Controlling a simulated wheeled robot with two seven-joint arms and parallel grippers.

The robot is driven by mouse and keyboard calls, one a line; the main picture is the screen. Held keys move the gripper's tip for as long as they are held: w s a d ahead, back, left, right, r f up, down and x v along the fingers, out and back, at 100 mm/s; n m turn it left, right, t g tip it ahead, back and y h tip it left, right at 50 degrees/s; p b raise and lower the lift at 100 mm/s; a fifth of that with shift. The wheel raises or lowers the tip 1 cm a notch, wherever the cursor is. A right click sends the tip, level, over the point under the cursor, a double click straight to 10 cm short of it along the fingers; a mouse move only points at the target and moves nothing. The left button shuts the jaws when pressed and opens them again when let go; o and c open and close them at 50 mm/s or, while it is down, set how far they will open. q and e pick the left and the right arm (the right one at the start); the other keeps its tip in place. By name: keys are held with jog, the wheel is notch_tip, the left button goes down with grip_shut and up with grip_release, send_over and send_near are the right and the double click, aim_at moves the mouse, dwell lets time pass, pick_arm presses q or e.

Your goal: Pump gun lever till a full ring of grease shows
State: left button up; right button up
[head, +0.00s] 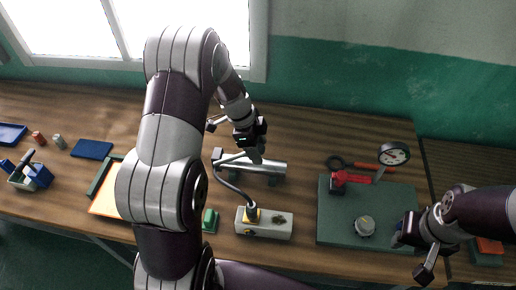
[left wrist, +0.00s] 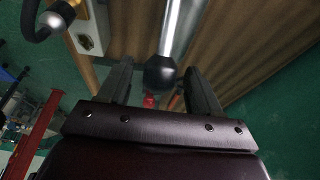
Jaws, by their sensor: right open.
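The grease gun (head: 268,168) is a silver cylinder lying across the middle of the bench. Its dark hose (head: 226,186) curves down to a yellow fitting (head: 252,214) on a pale block (head: 270,232). In the left wrist view the silver lever rod (left wrist: 176,28) ends in a black ball knob (left wrist: 160,73). My left gripper (left wrist: 160,88) is open, with its fingers on either side of the knob and small gaps visible. It hangs over the gun in the head view (head: 251,148). My right gripper (head: 412,252) is open at the front right. I cannot make out a grease ring.
Blue trays and small caddies stand at the far left.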

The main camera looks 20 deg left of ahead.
pick_arm(q)
jog(key=shift+r, duration=0.1)
jog(key=p+v, duration=0.3)
jog(key=v, duration=0.4)
dwell(0.4)
